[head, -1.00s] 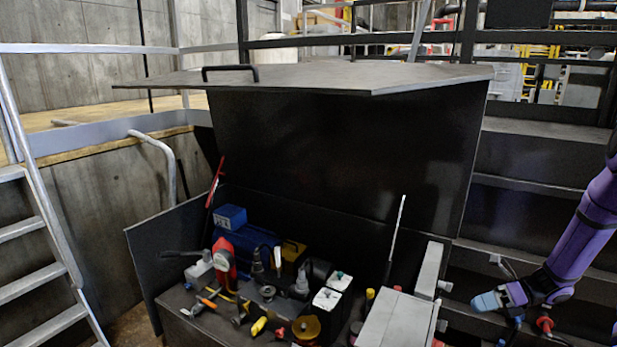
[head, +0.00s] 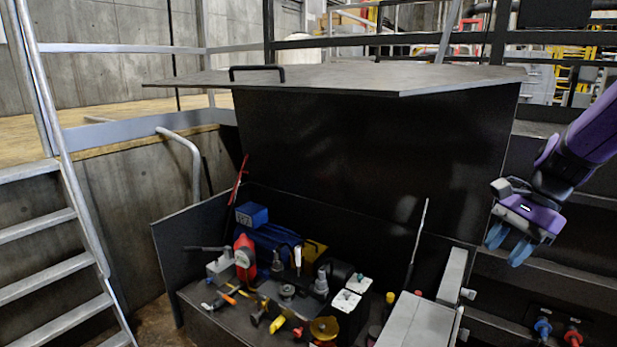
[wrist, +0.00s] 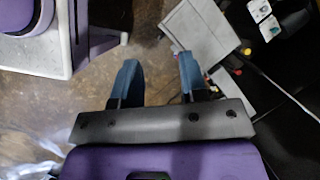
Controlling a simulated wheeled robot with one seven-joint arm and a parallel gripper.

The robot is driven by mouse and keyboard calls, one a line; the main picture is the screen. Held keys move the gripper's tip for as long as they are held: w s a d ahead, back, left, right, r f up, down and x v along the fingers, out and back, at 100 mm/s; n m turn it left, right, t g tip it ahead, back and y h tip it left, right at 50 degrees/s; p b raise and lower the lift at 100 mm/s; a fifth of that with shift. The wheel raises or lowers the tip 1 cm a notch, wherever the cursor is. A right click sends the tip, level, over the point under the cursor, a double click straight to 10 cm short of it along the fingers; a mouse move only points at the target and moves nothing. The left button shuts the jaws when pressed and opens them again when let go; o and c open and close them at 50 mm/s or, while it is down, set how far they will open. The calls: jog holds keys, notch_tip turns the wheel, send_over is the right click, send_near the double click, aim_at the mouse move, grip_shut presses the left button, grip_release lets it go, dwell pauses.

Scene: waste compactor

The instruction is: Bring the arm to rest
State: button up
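My purple arm reaches in from the right of the head view. My gripper (head: 509,246) hangs at the right of the machine with its blue fingers pointing down. In the wrist view my gripper (wrist: 158,80) shows its two blue fingers well apart, with nothing between them but the floor below. It touches nothing.
A black compactor housing with a raised lid (head: 340,80) stands in the middle. Motors, valves and a grey box (head: 418,322) fill its bay. A blue knob (head: 543,328) and a red knob (head: 573,337) sit below my gripper. A metal ladder (head: 55,215) stands left.

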jog(key=s+a+r+n+t+h, duration=0.2)
jog(key=s+r+n, duration=0.3)
jog(key=s, duration=0.3)
jog(key=s+a+r+n+t+h, duration=0.3)
jog(key=s+r+n, duration=0.3)
jog(key=s+n, duration=0.2)
jog(key=shift+s+a+n+t, duration=0.15)
jog(key=shift+s+n+t, duration=0.2)
jog(key=shift+t, duration=0.25)
